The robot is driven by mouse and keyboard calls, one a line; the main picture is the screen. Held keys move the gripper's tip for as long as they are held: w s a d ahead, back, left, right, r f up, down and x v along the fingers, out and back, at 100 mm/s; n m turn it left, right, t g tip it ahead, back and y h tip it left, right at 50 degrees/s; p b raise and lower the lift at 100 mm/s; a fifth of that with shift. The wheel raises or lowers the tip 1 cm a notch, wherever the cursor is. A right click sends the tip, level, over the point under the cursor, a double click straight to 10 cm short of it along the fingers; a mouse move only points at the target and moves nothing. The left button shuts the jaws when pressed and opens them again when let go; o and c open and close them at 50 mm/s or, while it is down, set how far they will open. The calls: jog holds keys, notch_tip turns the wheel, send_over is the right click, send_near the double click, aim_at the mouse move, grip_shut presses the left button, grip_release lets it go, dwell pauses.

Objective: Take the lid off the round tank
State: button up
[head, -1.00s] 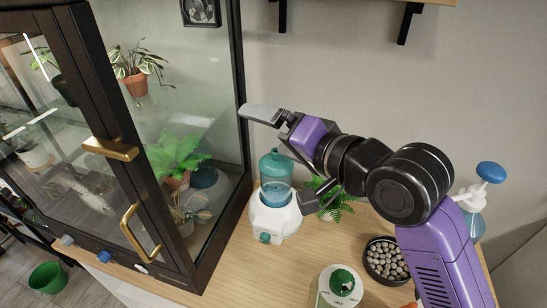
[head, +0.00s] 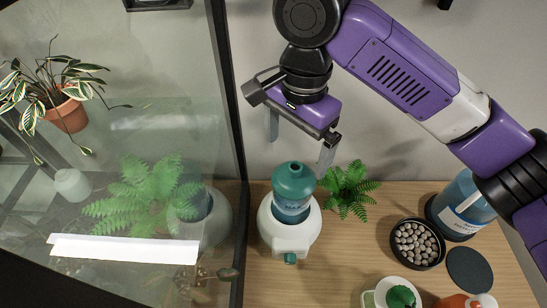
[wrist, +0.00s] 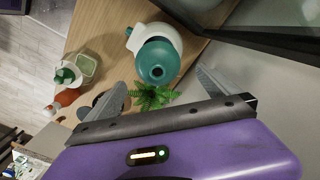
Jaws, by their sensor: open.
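The round tank (head: 290,207) is clear blue and sits in a white rounded base with a teal knob at its front. Its teal domed lid (head: 294,182) is on top, with a small round opening or recess in the middle. My gripper (head: 298,148) is open and empty, pointing down above and slightly behind the lid, apart from it. In the wrist view the lid (wrist: 157,62) lies ahead of the two spread fingers, and the white base (wrist: 140,38) shows beyond it.
A black-framed glass cabinet (head: 228,110) stands close on the left. A small fern (head: 350,190) is just right of the tank. A bowl of pebbles (head: 417,244), a blue bottle (head: 465,205) and a dark disc (head: 470,268) lie further right. Bare wood (head: 345,250) lies in front.

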aim_at(297, 166)
jog(key=shift+d+f+p, duration=0.2)
jog(key=shift+f+p, duration=0.3)
jog(key=shift+f, duration=3.35)
jog(key=c, duration=1.2)
jog(key=shift+o, duration=0.2)
jog(key=shift+s+r, duration=0.15)
